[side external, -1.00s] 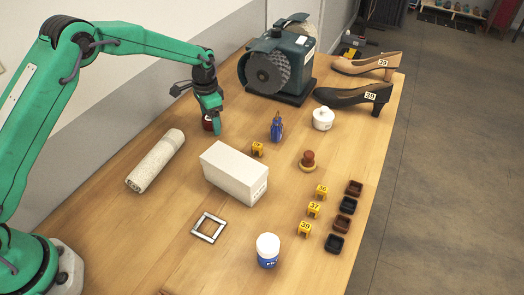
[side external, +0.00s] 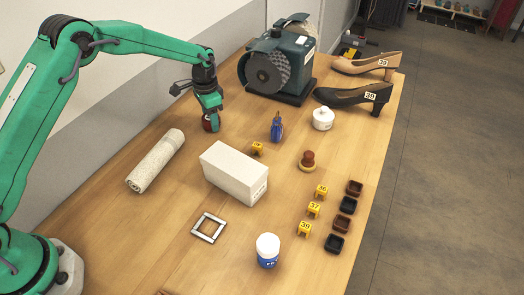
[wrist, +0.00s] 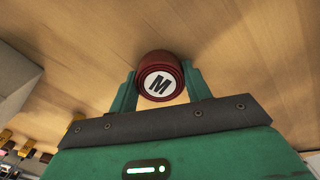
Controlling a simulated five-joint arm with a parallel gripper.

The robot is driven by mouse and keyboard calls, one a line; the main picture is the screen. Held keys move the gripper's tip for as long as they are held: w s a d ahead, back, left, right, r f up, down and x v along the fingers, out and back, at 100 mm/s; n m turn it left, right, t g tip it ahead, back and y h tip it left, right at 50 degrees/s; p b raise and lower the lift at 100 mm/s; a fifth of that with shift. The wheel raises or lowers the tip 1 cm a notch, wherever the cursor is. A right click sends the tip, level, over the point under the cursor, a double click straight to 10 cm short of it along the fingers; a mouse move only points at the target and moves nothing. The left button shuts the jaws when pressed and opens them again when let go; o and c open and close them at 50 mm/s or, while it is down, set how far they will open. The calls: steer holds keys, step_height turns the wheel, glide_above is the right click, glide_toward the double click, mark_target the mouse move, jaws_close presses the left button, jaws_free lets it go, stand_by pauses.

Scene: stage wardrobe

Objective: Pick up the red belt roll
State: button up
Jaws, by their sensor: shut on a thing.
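The red belt roll (wrist: 160,76) is a dark red coil with a white disc marked with a black M. In the wrist view it sits between the two fingers of my gripper (wrist: 159,85), which are shut on it from both sides. In the side view my gripper (side external: 210,122) points down at the back left of the table, and the roll (side external: 206,125) is partly hidden behind a finger. The roll appears at or very near the table top; I cannot tell whether it touches.
A white box (side external: 234,172) and a pale rolled cylinder (side external: 156,160) lie in front of my gripper. A grinding machine (side external: 278,66) stands behind to the right. A blue bottle (side external: 277,127) is to the right. Table around the roll is mostly clear.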

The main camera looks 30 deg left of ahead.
steer(key=shift+r, duration=0.65)
steer(key=r, duration=0.3)
steer(key=shift+s+d+r, duration=0.1)
steer(key=shift+s+d, duration=0.1)
steer(key=shift+d, duration=0.15)
steer(key=s+d+r, duration=0.6)
steer(key=d, duration=0.3)
steer(key=shift+s+r, duration=0.15)
steer(key=shift+r, duration=0.05)
